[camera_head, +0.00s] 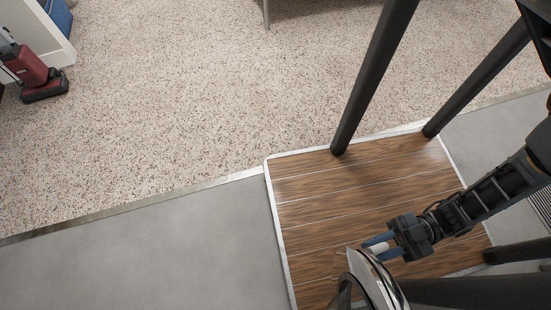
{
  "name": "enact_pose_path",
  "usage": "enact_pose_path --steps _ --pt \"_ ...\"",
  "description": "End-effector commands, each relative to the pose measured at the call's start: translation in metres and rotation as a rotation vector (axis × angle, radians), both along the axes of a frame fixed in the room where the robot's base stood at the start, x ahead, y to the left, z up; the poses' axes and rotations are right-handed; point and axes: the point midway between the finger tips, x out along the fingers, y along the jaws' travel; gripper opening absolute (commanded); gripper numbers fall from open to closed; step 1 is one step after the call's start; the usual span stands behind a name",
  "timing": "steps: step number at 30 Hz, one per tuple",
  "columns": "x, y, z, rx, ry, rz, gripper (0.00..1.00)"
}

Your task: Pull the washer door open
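The washer door (372,284) shows at the bottom edge as a round silver rim with dark glass, cut off by the frame. The washer's body is not visible, so I cannot tell how far the door stands open. My gripper (376,246) reaches in from the right, its blue fingers pointing left just above the door's upper edge. The fingers are apart, with a pale piece between them. I cannot tell whether this is part of the door or whether the fingers grip it.
Below is a wood-plank floor panel (330,200) with a pale border. Dark posts (375,75) stand at its back and right side. Grey floor (140,255) lies to the left, with open speckled carpet (190,110) beyond. A red vacuum cleaner (30,70) stands far left.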

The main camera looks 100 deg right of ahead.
Motion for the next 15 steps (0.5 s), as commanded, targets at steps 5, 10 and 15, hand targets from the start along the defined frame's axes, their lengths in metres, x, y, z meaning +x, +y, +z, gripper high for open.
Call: enact_pose_path --steps 5,10,15 --pt "-0.020 0.007 -0.003 0.001 0.003 -0.043 0.00" --pt "-0.027 0.009 -0.002 0.000 0.002 -0.059 0.00" --pt "-0.028 0.010 -0.001 -0.001 0.002 -0.061 0.00"
